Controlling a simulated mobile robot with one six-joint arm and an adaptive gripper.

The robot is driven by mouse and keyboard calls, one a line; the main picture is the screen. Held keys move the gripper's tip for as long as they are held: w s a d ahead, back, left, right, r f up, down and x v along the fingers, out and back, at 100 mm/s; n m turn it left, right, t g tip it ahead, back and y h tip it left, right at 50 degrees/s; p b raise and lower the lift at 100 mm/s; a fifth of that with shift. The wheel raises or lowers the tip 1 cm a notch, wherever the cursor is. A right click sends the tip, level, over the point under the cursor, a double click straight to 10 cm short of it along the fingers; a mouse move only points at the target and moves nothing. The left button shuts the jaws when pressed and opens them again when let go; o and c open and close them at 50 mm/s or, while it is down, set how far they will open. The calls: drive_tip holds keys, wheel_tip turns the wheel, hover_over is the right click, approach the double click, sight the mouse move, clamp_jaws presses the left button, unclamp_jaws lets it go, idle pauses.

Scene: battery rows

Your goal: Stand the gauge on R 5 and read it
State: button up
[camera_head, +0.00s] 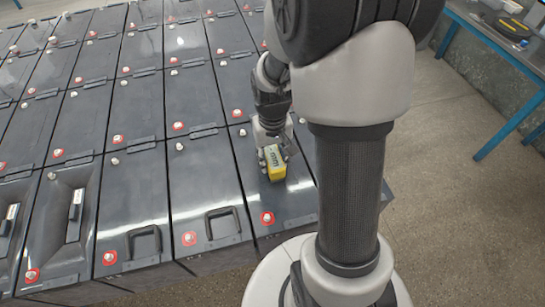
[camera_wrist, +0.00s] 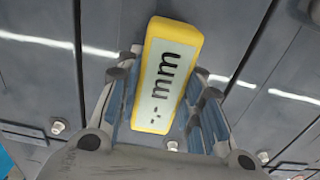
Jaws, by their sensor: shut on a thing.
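The gauge (camera_head: 274,164) is a small yellow block with a pale display face. In the wrist view the gauge (camera_wrist: 166,72) shows dashes and "mm", with no digits that I can make out. My gripper (camera_head: 272,152) is shut on it, with one finger on each side, also in the wrist view (camera_wrist: 163,105). The gauge is over the dark lid of the front battery (camera_head: 257,190) in the rightmost column. I cannot tell whether its underside touches the lid. No R 5 marking is legible.
Dark batteries with red-ringed and plain terminals fill the left and middle in close rows. A front lid has a raised handle (camera_head: 222,223). A blue-framed bench (camera_head: 490,45) stands at the upper right, with open floor (camera_head: 450,200) between.

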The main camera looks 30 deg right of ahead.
sight(272, 154)
drive_tip(key=shift+f, duration=0.15)
drive_tip(key=o, duration=1.2)
wheel_tip(272, 154, up, 12)
drive_tip(key=p, duration=0.4)
drive_tip(key=s+a+r+n+t, duration=0.3)
drive_tip(key=s+a+r+t, duration=0.1)
drive_tip(key=s+a+r, duration=0.6)
drive_tip(key=s+r, duration=0.2)
drive_tip(key=s, duration=0.2)
drive_tip(key=shift+a+t, duration=0.3)
drive_tip(key=shift+a, duration=0.1)
drive_tip(key=shift+w+f, duration=0.1)
